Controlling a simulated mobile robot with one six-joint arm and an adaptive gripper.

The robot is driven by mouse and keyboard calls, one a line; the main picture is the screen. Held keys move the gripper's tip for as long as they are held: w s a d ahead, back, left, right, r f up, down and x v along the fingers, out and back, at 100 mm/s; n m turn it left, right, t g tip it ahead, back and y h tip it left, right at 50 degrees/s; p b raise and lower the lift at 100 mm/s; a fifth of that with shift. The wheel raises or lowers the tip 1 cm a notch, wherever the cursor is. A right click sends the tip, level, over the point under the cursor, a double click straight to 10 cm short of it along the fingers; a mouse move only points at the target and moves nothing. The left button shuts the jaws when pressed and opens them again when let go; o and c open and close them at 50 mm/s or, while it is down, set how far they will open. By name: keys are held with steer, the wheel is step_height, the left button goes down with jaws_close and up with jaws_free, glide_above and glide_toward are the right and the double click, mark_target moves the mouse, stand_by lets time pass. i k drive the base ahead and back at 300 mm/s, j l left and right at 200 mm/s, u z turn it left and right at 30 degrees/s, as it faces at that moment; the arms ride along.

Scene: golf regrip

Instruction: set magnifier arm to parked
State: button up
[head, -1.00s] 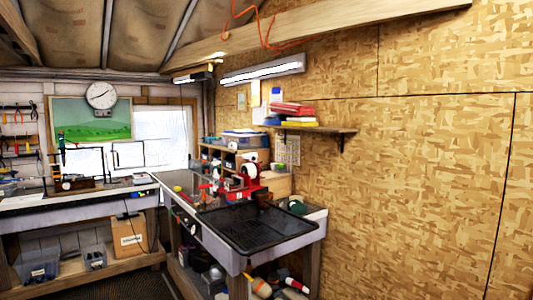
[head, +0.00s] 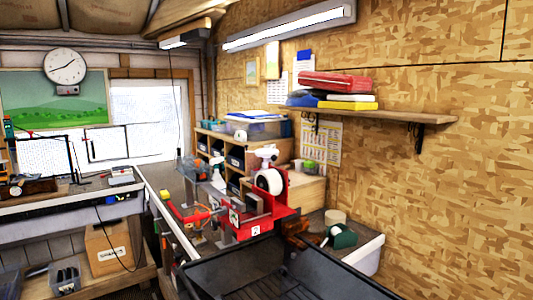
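I cannot pick out the magnifier arm with certainty in the head view. A thin dark jointed frame (head: 88,146) stands on the left bench in front of the window; I cannot tell what it is. On the right bench a red clamp-like device (head: 254,217) stands with a white round part (head: 270,181) and a white head (head: 265,152) above it; whether any of this belongs to the magnifier is unclear. My gripper is not in view.
A black tray (head: 335,282) fills the front of the right bench. A wall shelf (head: 395,115) with a red case (head: 340,81) juts out at right. A wooden cubby unit (head: 228,155) stands behind the device. A cardboard box (head: 112,246) sits under the left bench (head: 30,229).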

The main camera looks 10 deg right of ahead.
mark_target(265, 152)
steer(key=i+j+u, duration=0.4)
steer(key=j, duration=0.2)
steer(key=i+j+u, duration=0.4)
steer(key=j, duration=0.15)
steer(key=i+j+u, duration=0.4)
